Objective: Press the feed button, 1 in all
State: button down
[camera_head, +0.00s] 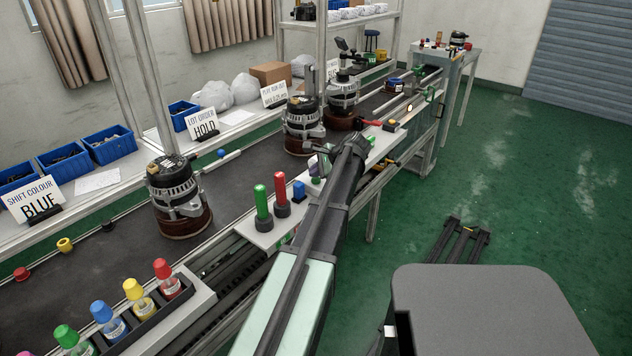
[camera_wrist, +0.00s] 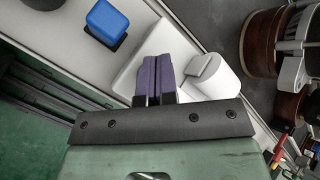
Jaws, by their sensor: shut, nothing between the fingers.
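No thing in view is clearly marked as the feed button. My gripper (camera_wrist: 157,62) shows in the wrist view, its two purple fingers shut together and empty, above a white block-like surface (camera_wrist: 132,72). A short white cylinder (camera_wrist: 212,76) stands just right of the fingers. A blue block-topped piece (camera_wrist: 107,22) is up and left of them, apart from them. The blue piece also shows in the head view (camera_head: 298,188), beside a red-topped cylinder (camera_head: 282,190) and a green one (camera_head: 262,204). In the head view my arm hides most of the gripper. I cannot tell whether the fingertips touch anything.
Alternators on brown bases stand along the dark conveyor (camera_head: 110,262), one at the left (camera_head: 175,195) and another (camera_head: 302,125) near my arm. A bottle rack (camera_head: 190,300) is at front left. Signs and blue bins line the back shelf. The green floor (camera_head: 500,180) at right is mostly clear.

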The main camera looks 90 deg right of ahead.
aim_at(316, 180)
jog(key=shift+f+b, duration=0.55)
jog(key=shift+f, duration=0.05)
dwell(0.6)
jog(key=shift+r, duration=0.15)
jog(key=shift+r+p, duration=0.85)
jog(key=shift+p, duration=0.15)
notch_tip(316, 180, up, 5)
jog(key=p, duration=0.5)
jog(key=shift+r, duration=0.15)
